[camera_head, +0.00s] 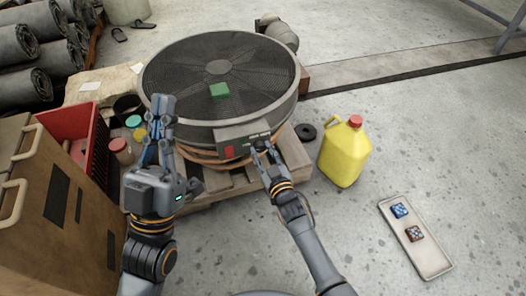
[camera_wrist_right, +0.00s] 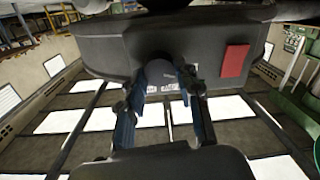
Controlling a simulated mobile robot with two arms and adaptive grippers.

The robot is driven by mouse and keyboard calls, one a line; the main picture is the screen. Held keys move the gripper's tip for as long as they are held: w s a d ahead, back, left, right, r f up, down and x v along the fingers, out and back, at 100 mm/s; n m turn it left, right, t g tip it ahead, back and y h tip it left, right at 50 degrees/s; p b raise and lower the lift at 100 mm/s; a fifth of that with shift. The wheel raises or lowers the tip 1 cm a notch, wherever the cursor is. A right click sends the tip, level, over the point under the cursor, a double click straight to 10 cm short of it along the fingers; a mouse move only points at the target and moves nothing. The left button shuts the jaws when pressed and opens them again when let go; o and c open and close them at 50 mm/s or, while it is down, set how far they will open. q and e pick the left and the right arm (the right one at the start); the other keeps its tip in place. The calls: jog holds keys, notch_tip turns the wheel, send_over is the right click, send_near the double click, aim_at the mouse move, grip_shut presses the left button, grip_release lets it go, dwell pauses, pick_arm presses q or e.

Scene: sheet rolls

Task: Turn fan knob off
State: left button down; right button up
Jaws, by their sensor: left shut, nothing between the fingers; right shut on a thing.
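The fan (camera_head: 215,85) is a large round grey drum with a mesh grille, lying face up on a wooden pallet. Its control box (camera_head: 243,137) faces the front, with a red switch (camera_head: 228,151) at the left. My right gripper (camera_head: 265,150) is at the right part of the box, shut on the fan knob. In the right wrist view the knob (camera_wrist_right: 160,72) is a dark round shape between the fingers, partly hidden by them. The red switch also shows there (camera_wrist_right: 235,58). My left gripper (camera_head: 161,108) is shut and empty, pointing up at the fan's left.
A yellow jug (camera_head: 344,152) stands right of the pallet (camera_head: 296,152). A tray (camera_head: 428,261) with two small blocks lies at the lower right. A red crate (camera_head: 72,125) and a cabinet (camera_head: 40,215) crowd the left.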

jog(key=o, duration=1.2)
jog(key=shift+c, duration=0.2)
jog(key=v, duration=1.2)
